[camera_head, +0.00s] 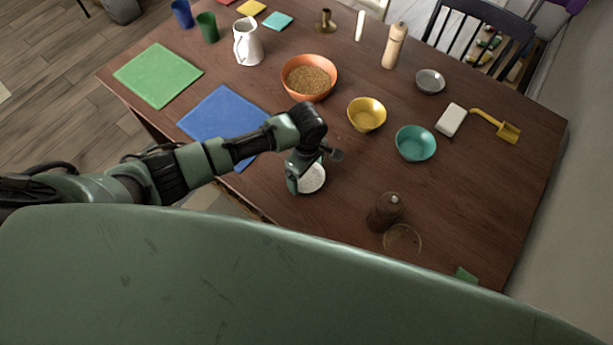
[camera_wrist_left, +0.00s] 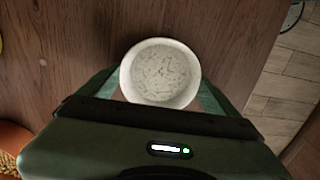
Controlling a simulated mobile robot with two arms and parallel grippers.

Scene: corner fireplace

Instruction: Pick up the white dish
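The white dish (camera_head: 313,178) is a small round bowl with a speckled inside, near the front edge of the brown wooden table. In the left wrist view the dish (camera_wrist_left: 160,72) is centred just ahead of the gripper body, upright. My left gripper (camera_head: 306,176) is low over the table at the dish and hides part of it in the head view. In the left wrist view its green fingers (camera_wrist_left: 160,90) are spread, one on each side of the dish. Whether they touch the rim I cannot tell. My right gripper is out of view.
Blue (camera_head: 222,117) and green (camera_head: 158,75) mats lie to the left. An orange bowl (camera_head: 297,88), a yellow bowl (camera_head: 367,115) and a teal bowl (camera_head: 404,151) stand beyond the dish. A brown pepper mill (camera_head: 386,208) and a clear glass (camera_head: 402,241) stand to its right.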

